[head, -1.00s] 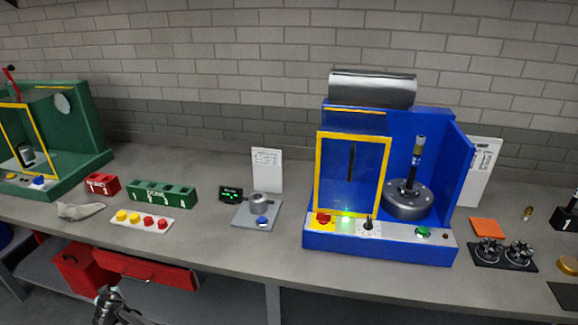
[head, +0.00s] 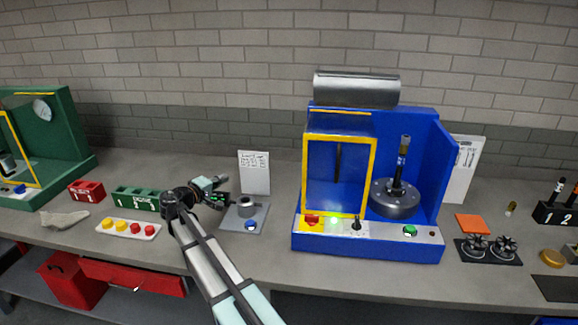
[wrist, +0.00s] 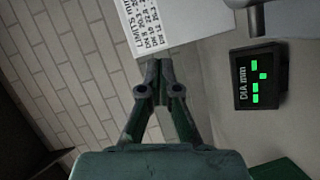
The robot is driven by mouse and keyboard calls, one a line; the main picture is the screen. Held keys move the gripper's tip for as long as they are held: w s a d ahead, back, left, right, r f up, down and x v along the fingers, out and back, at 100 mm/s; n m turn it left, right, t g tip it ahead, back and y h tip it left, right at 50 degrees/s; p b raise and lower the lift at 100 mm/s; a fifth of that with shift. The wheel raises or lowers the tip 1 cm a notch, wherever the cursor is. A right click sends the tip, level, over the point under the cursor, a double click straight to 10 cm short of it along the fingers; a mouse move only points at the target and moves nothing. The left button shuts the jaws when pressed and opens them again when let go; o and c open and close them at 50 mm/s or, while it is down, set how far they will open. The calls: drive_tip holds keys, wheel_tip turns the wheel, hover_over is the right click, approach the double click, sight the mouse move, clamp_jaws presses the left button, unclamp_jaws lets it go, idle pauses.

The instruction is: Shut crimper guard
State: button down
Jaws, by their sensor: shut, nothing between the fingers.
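The blue machine (head: 420,130) stands on the bench right of centre. Its clear guard, in a yellow frame (head: 370,175), covers the left part of the front. The right part is uncovered, with a dark round fixture (head: 396,199) and upright rod showing there. My gripper (head: 225,181) is well left of the guard, over the bench by the small gauge stand, and touches no guard. In the wrist view my gripper (wrist: 158,65) has its fingertips together and empty, with a printed card behind them. The guard is not in the wrist view.
The gauge stand (head: 245,212) and printed card (head: 254,172) are near my gripper; a display (wrist: 258,76) shows in the wrist view. A green machine (head: 60,140) with another yellow-framed guard stands far left. A button tray (head: 130,230) lies in front. Bench between gauge and blue machine is clear.

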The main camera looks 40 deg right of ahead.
drive_tip(key=s+d+r+g+h+p, duration=0.1)
drive_tip(key=s+d, duration=0.3)
drive_tip(key=d, duration=0.4)
drive_tip(key=s+d+r+m+g+h+p, duration=0.1)
drive_tip(key=s+d+r+g+p, duration=0.1)
drive_tip(key=d, duration=0.6)
drive_tip(key=s+d+r+m+g+h+p, duration=0.1)
drive_tip(key=s+d+g+p, duration=0.1)
drive_tip(key=s+d, duration=0.5)
drive_tip(key=shift+d+r+g, duration=0.15)
drive_tip(key=shift+d+g, duration=0.4)
drive_tip(key=shift+g, duration=0.35)
